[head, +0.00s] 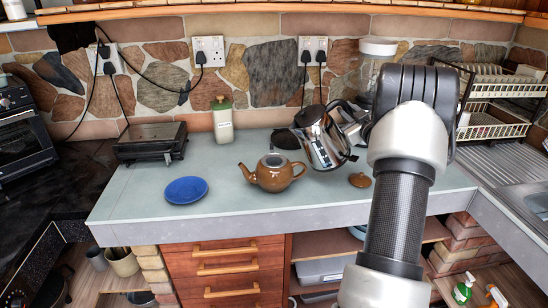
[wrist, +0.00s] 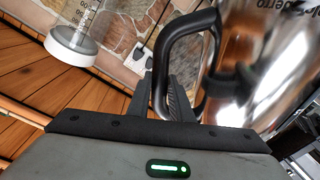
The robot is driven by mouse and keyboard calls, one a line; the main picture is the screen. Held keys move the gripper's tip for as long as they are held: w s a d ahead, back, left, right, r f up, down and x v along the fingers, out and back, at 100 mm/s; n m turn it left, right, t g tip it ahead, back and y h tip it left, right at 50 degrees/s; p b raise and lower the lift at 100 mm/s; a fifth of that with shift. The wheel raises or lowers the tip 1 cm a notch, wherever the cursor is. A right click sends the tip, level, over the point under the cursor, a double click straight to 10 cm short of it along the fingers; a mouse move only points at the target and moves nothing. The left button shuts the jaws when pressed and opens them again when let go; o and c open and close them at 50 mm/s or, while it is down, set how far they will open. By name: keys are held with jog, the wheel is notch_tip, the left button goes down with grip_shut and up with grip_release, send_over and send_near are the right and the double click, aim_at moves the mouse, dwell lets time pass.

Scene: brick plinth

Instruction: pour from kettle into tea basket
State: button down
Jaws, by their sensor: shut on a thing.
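A shiny steel kettle (head: 322,140) hangs tilted in the air above the counter, right of the brown teapot (head: 272,178) and higher than it. My gripper (head: 360,118) is shut on the kettle's black handle; in the wrist view the fingers (wrist: 165,98) close around it, with the steel body (wrist: 268,65) to the right. The teapot stands upright with its top open and its spout to the left. Its brown lid (head: 360,180) lies on the counter to the right. I cannot make out a tea basket in the teapot's opening. No stream of water shows.
A blue plate (head: 186,190) lies left of the teapot. A dish rack (head: 498,100) is at the right. The counter's front strip is clear.

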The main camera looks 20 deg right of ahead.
aim_at(334, 107)
jog(key=shift+w+a+r+n, duration=0.15)
jog(key=shift+a+r+n, duration=0.45)
jog(key=shift+a+r, duration=0.15)
jog(key=shift+w+a+f+n+b, duration=0.15)
jog(key=shift+a+f+n+b, duration=0.2)
jog(key=shift+a+n+b, duration=0.45)
jog(key=shift+d+f+b, duration=0.1)
jog(key=shift+f+b, duration=0.05)
jog(key=shift+b, duration=0.3)
jog(key=shift+w+n, duration=0.1)
jog(key=shift+n, duration=0.3)
jog(key=shift+w+a+r+n, duration=0.1)
jog(key=shift+a+r+n, duration=0.25)
jog(key=shift+a, duration=0.1)
jog(key=shift+a+r+n, duration=0.2)
jog(key=shift+a+n, duration=0.15)
jog(key=shift+a, duration=0.1)
jog(key=shift+d, duration=0.15)
jog(key=shift+a+r, duration=0.15)
jog(key=shift+a, duration=0.05)
jog(key=shift+a+n, duration=0.2)
jog(key=shift+n, duration=0.1)
